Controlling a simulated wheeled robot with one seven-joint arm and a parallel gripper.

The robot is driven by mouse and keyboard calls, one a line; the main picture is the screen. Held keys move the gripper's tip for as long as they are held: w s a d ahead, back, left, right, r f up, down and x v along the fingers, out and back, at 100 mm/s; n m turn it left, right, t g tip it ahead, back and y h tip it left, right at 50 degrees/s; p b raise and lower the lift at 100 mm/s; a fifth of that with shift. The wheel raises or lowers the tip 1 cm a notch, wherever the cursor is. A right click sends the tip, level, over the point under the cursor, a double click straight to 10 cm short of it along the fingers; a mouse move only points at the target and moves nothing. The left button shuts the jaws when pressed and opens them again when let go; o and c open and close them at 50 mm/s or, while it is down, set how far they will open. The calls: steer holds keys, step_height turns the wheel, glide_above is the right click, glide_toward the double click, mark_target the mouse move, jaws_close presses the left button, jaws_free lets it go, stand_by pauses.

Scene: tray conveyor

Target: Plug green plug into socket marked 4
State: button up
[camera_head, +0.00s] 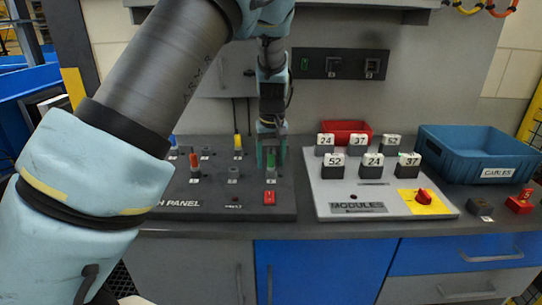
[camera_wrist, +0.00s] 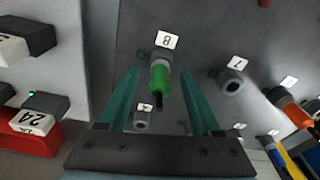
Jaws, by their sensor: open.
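The green plug (camera_wrist: 160,80) stands upright in the socket marked 8 in the wrist view. It also shows in the head view (camera_head: 271,160), at the right of the dark panel's front row. My gripper (camera_wrist: 166,80) is open, with its teal fingers on either side of the plug and a gap on both sides. In the head view my gripper (camera_head: 271,150) points down over the plug. An empty socket (camera_wrist: 142,120) lies just beyond the plug between the fingers; its small label is too unclear to read for sure.
The dark panel (camera_head: 215,207) also holds an empty socket marked 7 (camera_wrist: 232,83), a red-orange plug (camera_head: 194,161), a yellow plug (camera_head: 238,142), a blue plug (camera_head: 173,142) and a red button (camera_head: 269,198). A grey modules panel (camera_head: 330,197) and blue bin (camera_head: 470,145) stand right.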

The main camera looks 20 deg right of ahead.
mark_target(271, 153)
jaws_close()
stand_by(0.4)
steer(key=shift+r, duration=0.25)
steer(key=shift+r+p, duration=0.4)
steer(key=shift+p, duration=0.1)
steer(key=shift+r+p, duration=0.3)
steer(key=shift+r, duration=0.05)
steer(key=shift+r+p, duration=0.55)
steer(key=shift+r, duration=0.1)
steer(key=shift+r, duration=0.1)
